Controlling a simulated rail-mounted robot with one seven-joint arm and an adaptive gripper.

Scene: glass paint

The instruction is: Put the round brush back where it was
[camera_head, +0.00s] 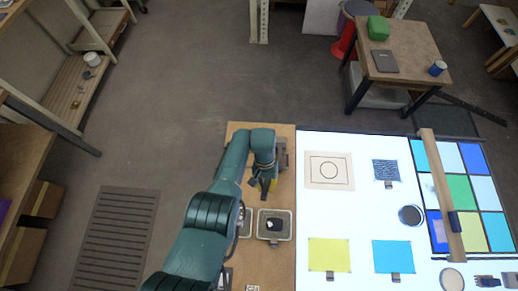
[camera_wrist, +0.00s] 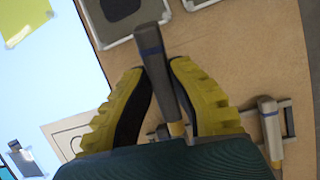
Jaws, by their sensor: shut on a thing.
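My gripper (camera_head: 264,186) hangs over the wooden strip left of the lit table. A second, similar brush (camera_wrist: 267,112) sits at a grey metal holder (camera_wrist: 287,120) to the right in the wrist view. The holder also shows in the head view (camera_head: 283,153), partly hidden behind my arm.
A grey tray with dark contents (camera_head: 273,238) lies just in front of my gripper, with another partly hidden beside it.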

